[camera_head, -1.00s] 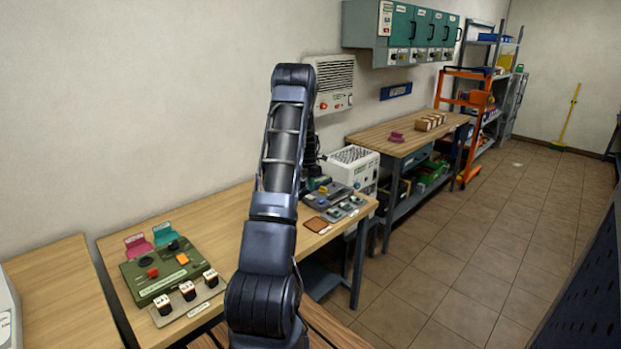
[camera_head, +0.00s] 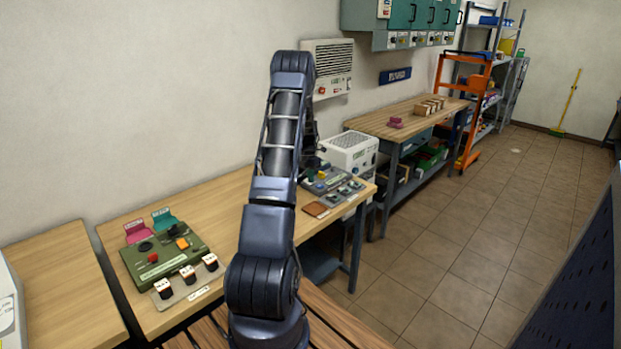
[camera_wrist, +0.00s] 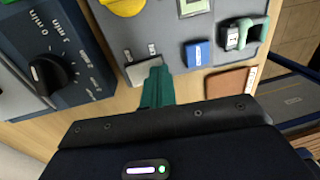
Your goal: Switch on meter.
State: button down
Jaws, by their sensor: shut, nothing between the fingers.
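In the wrist view, my gripper (camera_wrist: 157,88) is shut and empty. Its teal fingers are over the near edge of a grey panel (camera_wrist: 172,45), beside a pale rectangular plate (camera_wrist: 144,70); I cannot tell if they touch. To its left is a dark blue box with a black rotary knob (camera_wrist: 50,72) and white markings around it, probably the meter. The grey panel bears a yellow knob, a small display (camera_wrist: 194,7) and a blue block (camera_wrist: 197,53). In the head view, the grey panel (camera_head: 345,191) stands on the wooden bench and my arm hides my gripper.
A brown mat (camera_head: 316,210) lies in front of the grey panel. A green control panel (camera_head: 160,258) with several knobs sits at the bench's left. A white unit (camera_head: 349,150) stands behind, and a second bench (camera_head: 405,120) is beyond.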

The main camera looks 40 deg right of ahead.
jog(key=shift+w, duration=0.1)
jog(key=shift+w+r, duration=0.2)
jog(key=shift+w, duration=0.45)
jog(key=shift+r, duration=0.15)
notch_tip(320, 180, up, 14)
jog(key=s, duration=0.1)
jog(key=shift+s+f, duration=0.2)
jog(key=shift+s, duration=0.15)
dwell(0.5)
